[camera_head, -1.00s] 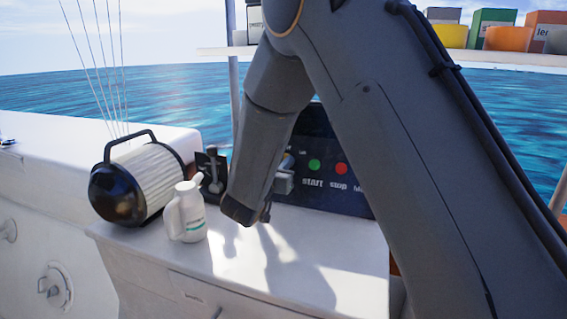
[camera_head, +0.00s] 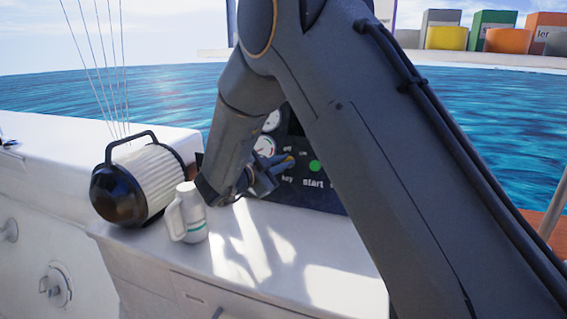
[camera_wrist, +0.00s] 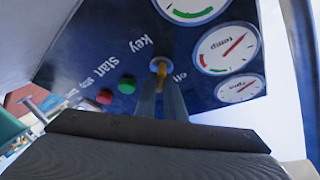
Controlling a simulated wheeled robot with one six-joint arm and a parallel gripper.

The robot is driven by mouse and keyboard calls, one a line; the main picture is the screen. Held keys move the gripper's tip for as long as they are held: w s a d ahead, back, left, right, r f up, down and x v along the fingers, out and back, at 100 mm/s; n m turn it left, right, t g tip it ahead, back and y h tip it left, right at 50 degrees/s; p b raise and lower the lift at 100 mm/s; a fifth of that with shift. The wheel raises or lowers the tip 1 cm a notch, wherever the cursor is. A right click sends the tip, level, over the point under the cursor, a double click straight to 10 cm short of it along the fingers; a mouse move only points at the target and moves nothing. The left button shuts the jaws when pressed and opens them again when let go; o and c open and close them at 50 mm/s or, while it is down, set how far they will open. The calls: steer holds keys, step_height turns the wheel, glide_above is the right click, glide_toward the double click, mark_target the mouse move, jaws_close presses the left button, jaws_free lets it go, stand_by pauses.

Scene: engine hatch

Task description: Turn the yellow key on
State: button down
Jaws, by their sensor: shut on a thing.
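The yellow key (camera_wrist: 161,70) sits in the dark blue control panel (camera_wrist: 108,65), beside the upside-down "key" label in the wrist view. My gripper (camera_wrist: 160,88) has its two fingers on either side of the key and is shut on it. In the head view, my gripper (camera_head: 270,178) reaches the panel from the left, and a small yellow part of the key (camera_head: 289,158) shows at the fingertips. The fingers hide much of the key, so its exact turn is hard to tell.
A green start button (camera_wrist: 127,84) and a red stop button (camera_wrist: 104,96) are close to the key. Gauges (camera_wrist: 227,47) are on its other side. A white jug (camera_head: 187,215) and a black-and-white lantern-like cylinder (camera_head: 140,185) stand left of my arm on the white ledge (camera_head: 290,250).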

steer(key=shift+m+g, duration=0.7)
steer(key=shift+m, duration=1.1)
steer(key=c, duration=1.8)
jaws_free()
steer(key=shift+c, duration=0.2)
steer(key=shift+r, duration=0.15)
step_height(320, 180, up, 10)
